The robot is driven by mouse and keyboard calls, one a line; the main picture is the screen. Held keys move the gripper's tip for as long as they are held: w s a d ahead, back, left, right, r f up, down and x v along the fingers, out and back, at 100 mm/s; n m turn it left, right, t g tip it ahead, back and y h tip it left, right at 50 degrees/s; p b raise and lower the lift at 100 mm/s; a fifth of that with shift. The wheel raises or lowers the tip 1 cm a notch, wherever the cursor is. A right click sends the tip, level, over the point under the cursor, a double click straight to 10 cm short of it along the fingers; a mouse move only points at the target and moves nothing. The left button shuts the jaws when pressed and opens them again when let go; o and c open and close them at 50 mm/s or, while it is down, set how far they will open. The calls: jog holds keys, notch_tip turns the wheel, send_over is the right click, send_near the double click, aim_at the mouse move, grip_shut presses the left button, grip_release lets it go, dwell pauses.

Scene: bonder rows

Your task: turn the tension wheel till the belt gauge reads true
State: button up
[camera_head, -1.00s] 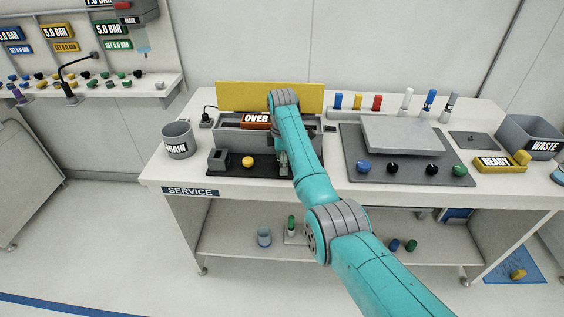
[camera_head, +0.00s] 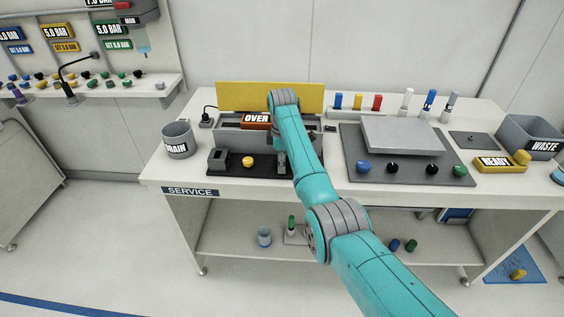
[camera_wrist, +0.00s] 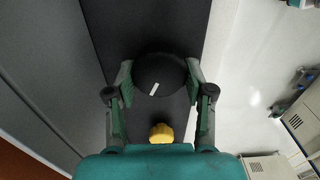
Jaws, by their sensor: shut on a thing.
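The tension wheel (camera_wrist: 160,76) is a round black knob with a white mark, in the wrist view. My gripper (camera_wrist: 160,84) is shut on it, one finger on each side. The white mark slants, its top leaning right. In the head view my gripper (camera_head: 282,163) is at the right part of the dark base plate, and my arm hides the wheel. The belt gauge (camera_head: 256,121) is an orange-brown display that reads OVER, its right end partly hidden by my arm.
A yellow knob (camera_head: 248,161) sits on the plate left of my gripper and also shows in the wrist view (camera_wrist: 161,133). A yellow panel (camera_head: 240,96) stands behind the unit. A DRAIN cup (camera_head: 178,140) is to the left, and a grey raised plate (camera_head: 400,135) is to the right.

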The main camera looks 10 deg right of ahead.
jog(key=m, duration=0.4)
jog(key=shift+w, duration=0.1)
jog(key=m, duration=0.4)
jog(key=shift+d, duration=0.1)
jog(key=m, duration=0.4)
jog(key=shift+w+d, duration=0.1)
jog(key=shift+m, duration=1.8)
jog(key=o, duration=1.2)
jog(key=shift+c, duration=0.2)
notch_tip(320, 180, up, 12)
